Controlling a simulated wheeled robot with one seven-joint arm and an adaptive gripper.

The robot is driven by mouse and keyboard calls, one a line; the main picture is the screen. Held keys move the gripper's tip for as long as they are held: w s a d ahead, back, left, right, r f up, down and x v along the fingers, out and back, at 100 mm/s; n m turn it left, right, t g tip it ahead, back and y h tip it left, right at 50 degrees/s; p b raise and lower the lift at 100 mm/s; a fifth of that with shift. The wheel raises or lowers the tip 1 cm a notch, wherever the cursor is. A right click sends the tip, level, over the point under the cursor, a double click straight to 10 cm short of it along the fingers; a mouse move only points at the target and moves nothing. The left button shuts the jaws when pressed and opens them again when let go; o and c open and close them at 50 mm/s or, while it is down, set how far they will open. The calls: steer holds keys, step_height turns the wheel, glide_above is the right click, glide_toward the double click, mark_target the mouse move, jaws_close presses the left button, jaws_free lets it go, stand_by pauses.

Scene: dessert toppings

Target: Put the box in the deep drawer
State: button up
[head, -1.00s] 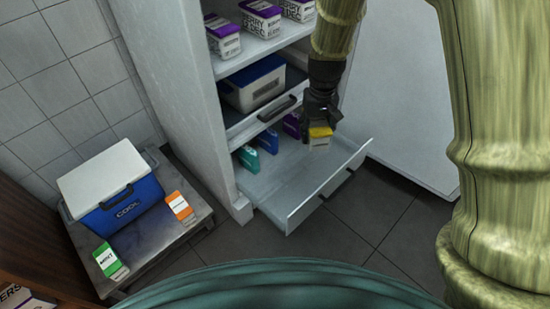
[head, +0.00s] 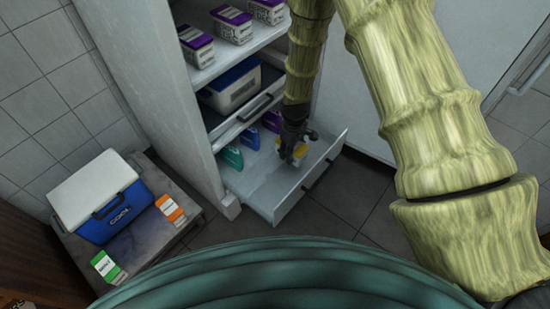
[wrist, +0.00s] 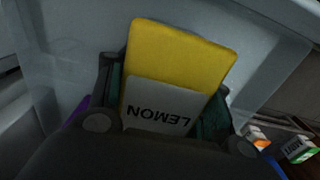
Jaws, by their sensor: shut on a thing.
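My gripper (head: 293,148) is shut on a yellow box (head: 300,153) and holds it over the open bottom drawer (head: 262,186), near the middle. In the wrist view the box (wrist: 180,55) sits between the two fingers, with a white label reading LEMON upside down. Whether the box touches the drawer floor, I cannot tell. A teal box (head: 232,157), a blue box (head: 247,138) and a purple box (head: 271,119) stand along the drawer's back left part.
A shallower drawer (head: 258,105) above is nearly closed. A white and blue container (head: 232,90) and purple-topped boxes (head: 235,27) sit on upper shelves. A blue cooler (head: 115,215), an orange box (head: 171,210) and a green box (head: 107,266) stand on a low table (head: 160,240).

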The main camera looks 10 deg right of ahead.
mark_target(290, 171)
steer(key=shift+f+b, duration=1.7)
steer(key=shift+f, duration=3.3)
steer(key=shift+f, duration=0.15)
steer(key=o, duration=1.2)
steer(key=shift+o, duration=0.2)
step_height(290, 171, up, 12)
steer(key=p, duration=0.4)
